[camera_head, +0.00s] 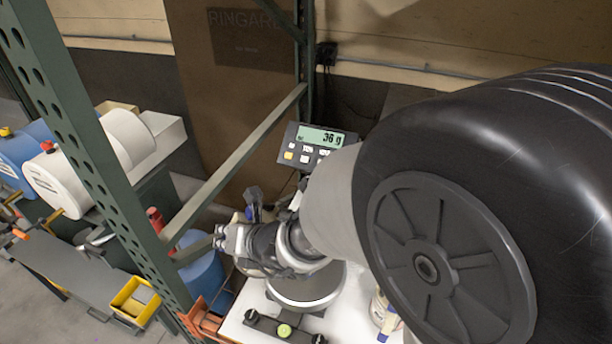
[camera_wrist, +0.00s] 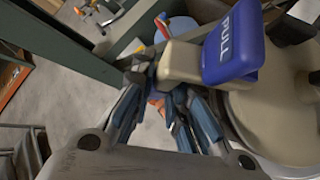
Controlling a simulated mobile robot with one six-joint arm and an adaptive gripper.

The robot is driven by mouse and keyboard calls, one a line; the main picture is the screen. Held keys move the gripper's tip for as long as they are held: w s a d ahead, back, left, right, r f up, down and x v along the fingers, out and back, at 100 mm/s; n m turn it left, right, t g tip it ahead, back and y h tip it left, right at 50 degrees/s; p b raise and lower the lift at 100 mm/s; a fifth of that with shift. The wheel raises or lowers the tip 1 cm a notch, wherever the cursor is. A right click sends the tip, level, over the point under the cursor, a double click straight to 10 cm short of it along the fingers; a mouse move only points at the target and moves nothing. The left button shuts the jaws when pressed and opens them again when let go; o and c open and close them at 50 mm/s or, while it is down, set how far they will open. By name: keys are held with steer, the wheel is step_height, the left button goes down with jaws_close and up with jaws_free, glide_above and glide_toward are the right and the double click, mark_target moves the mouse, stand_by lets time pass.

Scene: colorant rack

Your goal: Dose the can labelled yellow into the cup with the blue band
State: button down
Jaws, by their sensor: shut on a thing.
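My gripper (camera_head: 232,238) is at the left end of my arm, beside the scale's round plate (camera_head: 303,292). In the wrist view its fingers (camera_wrist: 165,105) close around the end of a cream lever (camera_wrist: 180,62) with a blue grip marked PULL (camera_wrist: 232,48). A large cream round body (camera_wrist: 275,115) stands right of the fingers; its label is not readable. The blue grip also shows just above the gripper in the head view (camera_head: 253,208). I cannot make out a cup with a blue band or a yellow label; my arm hides much of the right side.
The scale display (camera_head: 320,139) reads 36 g. A green rack post (camera_head: 95,150) stands at the left. Beyond it are a white drum (camera_head: 75,180) and a blue drum (camera_head: 18,155). A yellow bin (camera_head: 135,300) sits lower left. A small white container (camera_head: 380,308) stands right of the plate.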

steer(key=shift+s+a+r, duration=0.1)
steer(key=shift+a+r, duration=0.05)
steer(key=shift+r, duration=0.1)
steer(key=shift+p, duration=0.3)
steer(key=shift+w+d+r, duration=0.2)
steer(key=shift+d, duration=0.05)
steer(key=shift+s+r+p, duration=0.1)
steer(key=shift+p, duration=0.25)
steer(key=shift+a, duration=0.1)
